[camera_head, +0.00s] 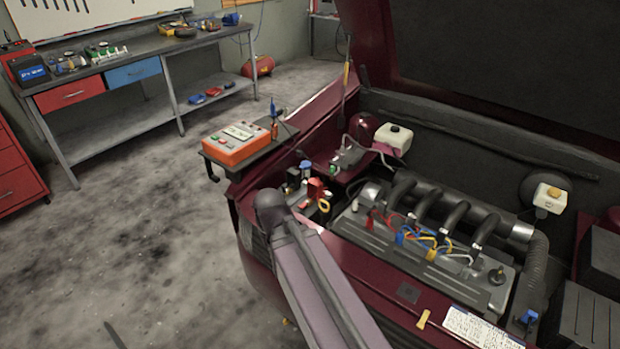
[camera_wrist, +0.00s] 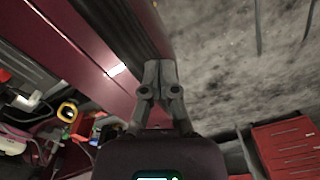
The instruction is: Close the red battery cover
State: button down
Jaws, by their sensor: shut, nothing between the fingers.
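The small red battery cover (camera_head: 315,188) appears to stand raised among the parts at the car's front left corner, beside a yellow ring (camera_head: 323,206). Its exact angle is too small to tell. In the wrist view the yellow ring (camera_wrist: 67,112) shows at left, with a red piece (camera_wrist: 84,127) beside it that may be the cover, partly cut off by my wrist. My gripper (camera_wrist: 161,68) is shut and empty, over the car's dark red front edge, apart from the ring and red piece. In the head view my arm reaches this corner, and its fingers cannot be made out.
An orange tester box (camera_head: 236,144) sits on a small tray by the fender. The engine (camera_head: 420,225) with coloured wires lies to the right, under the raised hood (camera_head: 500,60). A workbench (camera_head: 120,65) stands at the back left. The floor (camera_head: 130,230) between is clear.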

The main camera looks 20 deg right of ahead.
aim_at(315, 189)
jog(key=z, duration=0.75)
jog(key=i, duration=0.35)
jog(key=u, duration=0.15)
